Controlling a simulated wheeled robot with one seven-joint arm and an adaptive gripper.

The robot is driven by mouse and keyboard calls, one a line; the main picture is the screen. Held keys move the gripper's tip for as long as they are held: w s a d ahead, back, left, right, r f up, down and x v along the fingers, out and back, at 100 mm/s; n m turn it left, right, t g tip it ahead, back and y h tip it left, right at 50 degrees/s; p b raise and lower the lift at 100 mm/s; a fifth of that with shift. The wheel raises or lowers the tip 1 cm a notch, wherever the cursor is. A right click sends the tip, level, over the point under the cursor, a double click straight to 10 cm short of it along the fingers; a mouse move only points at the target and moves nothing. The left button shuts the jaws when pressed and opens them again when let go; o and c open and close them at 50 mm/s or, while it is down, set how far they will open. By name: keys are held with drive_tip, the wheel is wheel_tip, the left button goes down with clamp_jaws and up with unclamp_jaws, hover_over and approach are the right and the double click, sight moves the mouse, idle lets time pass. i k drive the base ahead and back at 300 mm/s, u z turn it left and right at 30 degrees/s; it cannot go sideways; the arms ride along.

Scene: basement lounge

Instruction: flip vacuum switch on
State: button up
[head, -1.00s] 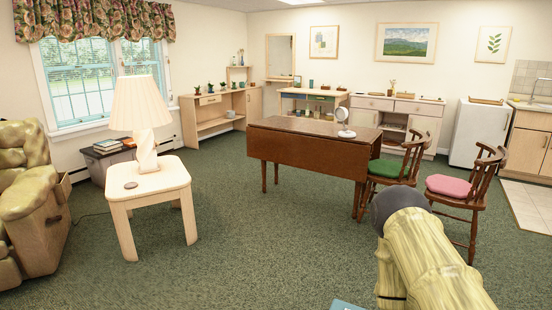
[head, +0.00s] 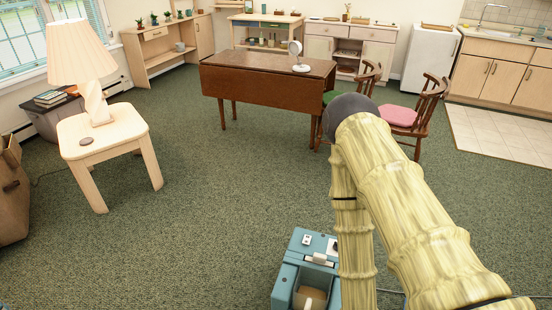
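A blue, boxy appliance, which looks like the vacuum (head: 287,280), stands on the carpet at the bottom of the head view. A small white plate with dark marks, perhaps the switch (head: 306,240), is on its top near the back left. A white piece and a rounded tan part also show on it. My tan, ribbed arm bends at a dark joint and hangs down along the vacuum's right side, hiding part of it. The bottom edge cuts off the vacuum's front. My gripper is out of the picture, so its hold and its distance from the switch do not show.
A pale side table (head: 103,133) with a lamp (head: 82,62) stands at left. A brown drop-leaf table (head: 255,92) and two chairs stand ahead. The carpet left of the vacuum is clear.

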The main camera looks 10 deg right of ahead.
sight(307, 239)
drive_tip(key=z, duration=0.4)
drive_tip(key=i, duration=1.1)
drive_tip(key=u, duration=0.6)
